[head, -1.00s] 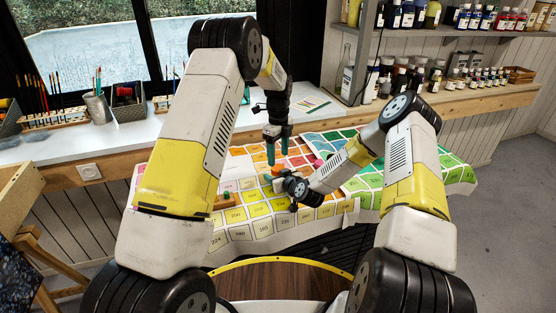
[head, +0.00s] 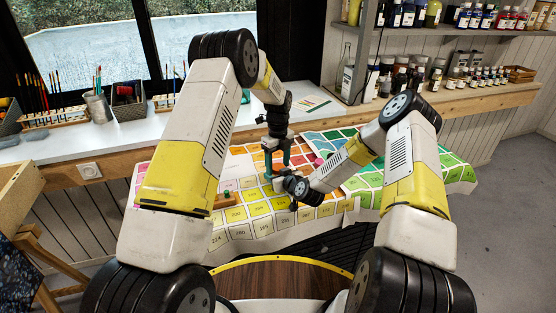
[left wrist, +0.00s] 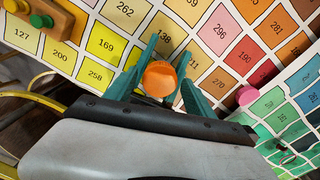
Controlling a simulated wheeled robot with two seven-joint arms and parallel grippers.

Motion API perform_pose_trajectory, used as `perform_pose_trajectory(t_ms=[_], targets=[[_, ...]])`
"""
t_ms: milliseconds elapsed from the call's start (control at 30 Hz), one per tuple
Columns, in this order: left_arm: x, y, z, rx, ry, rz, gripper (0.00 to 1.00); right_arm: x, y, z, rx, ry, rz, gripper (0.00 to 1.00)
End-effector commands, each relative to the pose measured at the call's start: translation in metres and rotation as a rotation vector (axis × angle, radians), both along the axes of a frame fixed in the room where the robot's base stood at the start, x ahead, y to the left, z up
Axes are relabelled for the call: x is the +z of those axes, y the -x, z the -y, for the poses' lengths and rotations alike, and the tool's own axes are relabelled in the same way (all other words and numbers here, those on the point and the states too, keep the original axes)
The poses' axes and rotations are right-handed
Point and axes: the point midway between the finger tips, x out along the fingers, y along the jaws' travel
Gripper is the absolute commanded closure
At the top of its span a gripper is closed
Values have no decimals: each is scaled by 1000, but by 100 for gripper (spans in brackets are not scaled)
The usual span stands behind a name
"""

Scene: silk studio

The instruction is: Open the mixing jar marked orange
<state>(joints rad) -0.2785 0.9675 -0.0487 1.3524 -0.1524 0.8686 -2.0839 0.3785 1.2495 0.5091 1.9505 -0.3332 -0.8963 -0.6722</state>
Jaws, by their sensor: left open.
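An orange round top (left wrist: 159,78), seen from above in the left wrist view, is the orange jar's lid or cap. It stands on the numbered colour chart. My left gripper (left wrist: 168,79) is open, with one teal finger on each side of the orange top. No clear grip on it shows.
The colour chart (head: 250,228) covers the table front. A wooden block with coloured knobs (left wrist: 52,18) lies left of the jar, and a pink round top (left wrist: 246,95) stands to its right. Brush holders stand at the back left. Shelves of bottles are at the back right.

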Motion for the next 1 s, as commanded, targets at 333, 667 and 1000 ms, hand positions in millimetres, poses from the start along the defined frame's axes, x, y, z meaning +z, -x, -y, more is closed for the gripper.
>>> perform_pose_trajectory(t_ms=[333, 667, 1000], targets=[[0, 0, 0, 0, 0, 0, 65, 0, 0, 0, 0, 0, 1, 100], [0, 0, 0, 60, 0, 0, 100, 0, 0, 0, 0, 0, 1, 100], [0, 0, 1, 300, 1, 0, 100, 0, 0, 0, 0, 0, 0, 100]])
